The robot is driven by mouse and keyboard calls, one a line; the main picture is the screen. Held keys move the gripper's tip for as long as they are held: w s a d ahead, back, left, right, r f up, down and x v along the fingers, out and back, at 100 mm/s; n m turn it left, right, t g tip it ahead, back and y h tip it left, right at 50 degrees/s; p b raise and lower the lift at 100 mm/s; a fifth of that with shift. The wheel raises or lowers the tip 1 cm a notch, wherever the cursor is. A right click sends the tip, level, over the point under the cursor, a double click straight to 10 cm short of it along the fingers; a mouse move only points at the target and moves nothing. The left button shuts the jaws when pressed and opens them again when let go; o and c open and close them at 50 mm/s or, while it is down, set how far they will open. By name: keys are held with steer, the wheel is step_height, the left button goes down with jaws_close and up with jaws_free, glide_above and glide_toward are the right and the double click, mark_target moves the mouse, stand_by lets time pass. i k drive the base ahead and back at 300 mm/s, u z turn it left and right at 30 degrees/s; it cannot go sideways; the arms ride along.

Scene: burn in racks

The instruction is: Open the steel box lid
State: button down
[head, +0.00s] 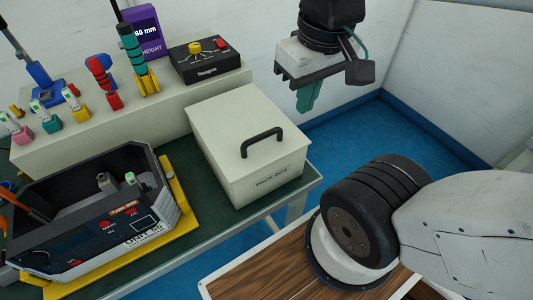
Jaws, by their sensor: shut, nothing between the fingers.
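The steel box (262,183) is a cream box at the right end of the green bench, labelled "PACK BOX" on its front face. Its lid (225,115) is down and closed. A black bar handle (262,142) stands on the lid near its front edge. My gripper (308,100) hangs in the air up and to the right of the box, over the blue floor in the picture. Its teal fingers point down and are shut with nothing between them. It is apart from the lid and the handle.
A dark open case (165,205) on a yellow base stands left of the box. Behind are a raised cream shelf (150,107) with several coloured tools, a black control box (203,62) and a purple height display (147,32).

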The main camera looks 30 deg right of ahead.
mark_target(245, 132)
steer(key=k, duration=0.4)
steer(key=u, duration=0.9)
steer(key=k, duration=0.85)
steer(key=z, duration=1.45)
steer(key=i, duration=0.5)
